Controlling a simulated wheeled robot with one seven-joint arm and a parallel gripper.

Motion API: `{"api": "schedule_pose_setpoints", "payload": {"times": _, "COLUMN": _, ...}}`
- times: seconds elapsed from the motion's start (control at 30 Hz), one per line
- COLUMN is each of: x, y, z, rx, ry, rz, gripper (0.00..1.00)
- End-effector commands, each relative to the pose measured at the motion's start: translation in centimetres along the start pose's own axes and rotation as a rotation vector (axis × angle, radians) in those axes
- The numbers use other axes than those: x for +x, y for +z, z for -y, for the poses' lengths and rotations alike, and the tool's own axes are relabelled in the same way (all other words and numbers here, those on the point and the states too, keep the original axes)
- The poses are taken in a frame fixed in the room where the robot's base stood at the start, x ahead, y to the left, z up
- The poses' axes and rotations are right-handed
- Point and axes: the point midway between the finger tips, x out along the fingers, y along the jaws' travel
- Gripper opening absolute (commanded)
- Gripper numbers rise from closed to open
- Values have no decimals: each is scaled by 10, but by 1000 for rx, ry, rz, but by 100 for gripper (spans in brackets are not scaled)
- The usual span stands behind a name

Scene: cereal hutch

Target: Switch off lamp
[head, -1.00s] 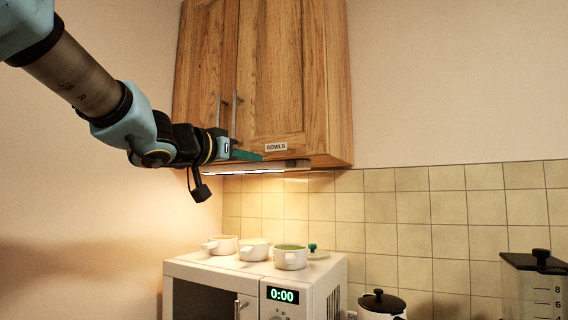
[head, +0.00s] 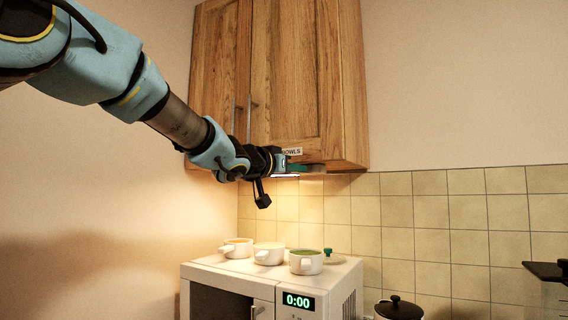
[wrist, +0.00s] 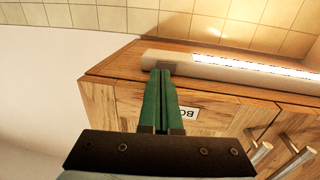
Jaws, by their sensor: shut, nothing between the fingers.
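The lamp is a slim strip under the wooden wall cabinet. In the wrist view its white housing (wrist: 215,68) runs along the cabinet's underside, and its tube glows bright. In the head view the lit lamp (head: 287,177) shows just below my gripper, and the wall under it is lit warm. My gripper (head: 322,168) is in front of the cabinet's lower edge, near the lamp's right end. Its green fingers (wrist: 161,72) are shut and empty, with the tips at the lamp's end in the wrist view. I cannot tell whether they touch it. No switch is clearly visible.
The cabinet (head: 290,80) has two doors with metal handles and a BOWLS label (head: 292,151). Below stands a white microwave (head: 325,285) with several small pots on top. A dark-lidded container (head: 398,308) is at the lower right. Open space lies between lamp and pots.

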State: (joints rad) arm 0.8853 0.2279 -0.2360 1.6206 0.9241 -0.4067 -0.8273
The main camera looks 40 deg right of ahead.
Motion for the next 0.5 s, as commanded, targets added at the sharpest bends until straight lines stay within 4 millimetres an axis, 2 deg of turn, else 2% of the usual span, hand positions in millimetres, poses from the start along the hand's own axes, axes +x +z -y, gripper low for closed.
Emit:
{"api": "schedule_pose_setpoints", "payload": {"times": 0.2, "x": 20, "y": -1, "z": 0, "rx": 0, "ry": 0, "rz": 0, "gripper": 0}}
{"api": "schedule_pose_setpoints", "payload": {"times": 0.5, "x": 23, "y": 0, "z": 0, "rx": 0, "ry": -1, "rz": 0, "gripper": 0}}
